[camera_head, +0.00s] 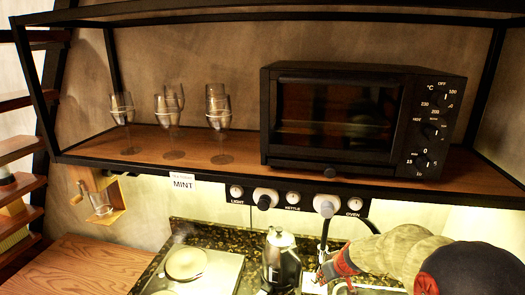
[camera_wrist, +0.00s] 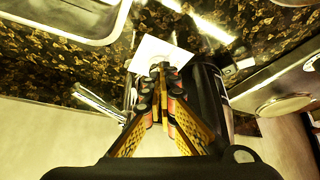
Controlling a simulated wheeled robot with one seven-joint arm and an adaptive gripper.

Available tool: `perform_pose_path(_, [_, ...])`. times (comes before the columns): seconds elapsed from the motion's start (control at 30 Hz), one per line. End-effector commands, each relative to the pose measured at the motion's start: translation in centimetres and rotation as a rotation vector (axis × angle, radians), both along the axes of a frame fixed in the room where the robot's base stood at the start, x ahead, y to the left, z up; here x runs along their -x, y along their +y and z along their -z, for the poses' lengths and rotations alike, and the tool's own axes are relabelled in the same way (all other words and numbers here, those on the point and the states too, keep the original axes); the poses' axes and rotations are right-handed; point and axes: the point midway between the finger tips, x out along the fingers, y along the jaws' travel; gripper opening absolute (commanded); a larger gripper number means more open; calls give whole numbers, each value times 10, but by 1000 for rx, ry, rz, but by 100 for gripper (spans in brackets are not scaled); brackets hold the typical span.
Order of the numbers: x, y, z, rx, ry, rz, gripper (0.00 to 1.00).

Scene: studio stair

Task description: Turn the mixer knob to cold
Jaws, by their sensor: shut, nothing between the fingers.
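My gripper (camera_head: 326,272) is low at the bottom of the head view, over the dark speckled counter. In the wrist view its fingers (camera_wrist: 163,72) are together with nothing between them. A white square card (camera_wrist: 150,50) lies just beyond the fingertips; part of it also shows beside my gripper in the head view (camera_head: 309,283). A chrome bar (camera_wrist: 98,102), perhaps the mixer's spout, sticks out left of the fingers in the wrist view. I cannot make out the mixer knob; the fingers may hide it. Whether they touch anything is unclear.
A dark metal kettle (camera_head: 281,262) stands close left of my gripper. A hob (camera_head: 190,268) lies farther left. A sink (camera_wrist: 62,38) is at the wrist view's upper left. The shelf (camera_head: 130,148) above carries several glasses and an oven (camera_head: 355,115). Knobs (camera_head: 265,199) line the shelf's underside.

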Motion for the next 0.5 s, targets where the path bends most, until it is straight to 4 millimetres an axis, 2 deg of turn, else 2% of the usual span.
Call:
perform_pose_path(0.03, [1,0,11,-1,2,0,0])
perform_pose_path(0.2, [0,0,31,-1,0,0,0])
perform_pose_path(0.5, [0,0,39,0,1,0,0])
